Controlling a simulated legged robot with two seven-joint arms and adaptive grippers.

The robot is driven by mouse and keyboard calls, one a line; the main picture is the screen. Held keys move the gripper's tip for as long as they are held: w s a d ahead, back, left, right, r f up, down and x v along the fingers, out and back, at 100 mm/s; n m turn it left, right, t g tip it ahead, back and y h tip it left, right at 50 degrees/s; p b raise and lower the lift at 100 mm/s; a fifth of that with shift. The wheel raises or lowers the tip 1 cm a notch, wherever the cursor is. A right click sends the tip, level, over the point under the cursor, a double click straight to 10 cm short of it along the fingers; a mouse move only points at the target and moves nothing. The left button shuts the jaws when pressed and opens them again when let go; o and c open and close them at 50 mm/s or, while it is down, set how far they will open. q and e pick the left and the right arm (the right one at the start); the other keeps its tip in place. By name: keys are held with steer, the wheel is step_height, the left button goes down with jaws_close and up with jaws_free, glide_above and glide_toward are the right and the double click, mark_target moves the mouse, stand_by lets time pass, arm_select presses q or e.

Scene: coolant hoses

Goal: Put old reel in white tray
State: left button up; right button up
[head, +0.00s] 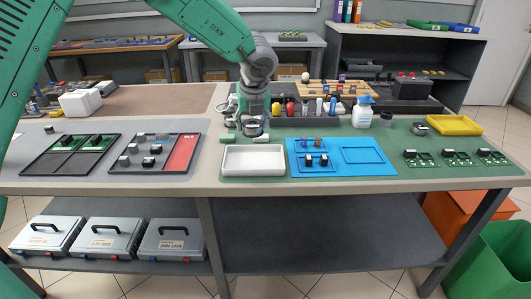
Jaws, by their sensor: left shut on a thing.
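The white tray (253,161) is an empty shallow rectangle at the front of the bench, left of the blue mat. My left gripper (251,133) points down just behind the tray's back edge. It is shut on a small round grey-and-dark piece, which appears to be the old reel (251,128); the fingers partly hide it. Whether the reel touches the bench or hangs just above it, I cannot tell. My right gripper is not in view.
A blue mat (366,170) with small parts lies right of the tray. A sectioned red-and-grey board (183,150) lies left. Behind stand a dark rack (300,122) of tools, a white bottle (362,112) and a yellow bin (455,125). A round grey part (419,129) sits right.

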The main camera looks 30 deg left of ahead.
arm_select(q)
steer(key=b, duration=0.1)
glide_above(253, 157)
steer(key=s+d, duration=0.1)
step_height(253, 157, down, 5)
steer(key=shift+w+a+f, duration=0.1)
steer(key=shift+f, duration=0.6)
step_height(253, 157, down, 3)
steer(key=shift+a+f+b, duration=0.1)
steer(key=shift+a+b, duration=0.05)
steer(key=shift+b, duration=0.4)
steer(key=shift+c, duration=0.6)
steer(key=o, duration=1.4)
steer(key=p+v, duration=0.2)
steer(key=v, duration=1)
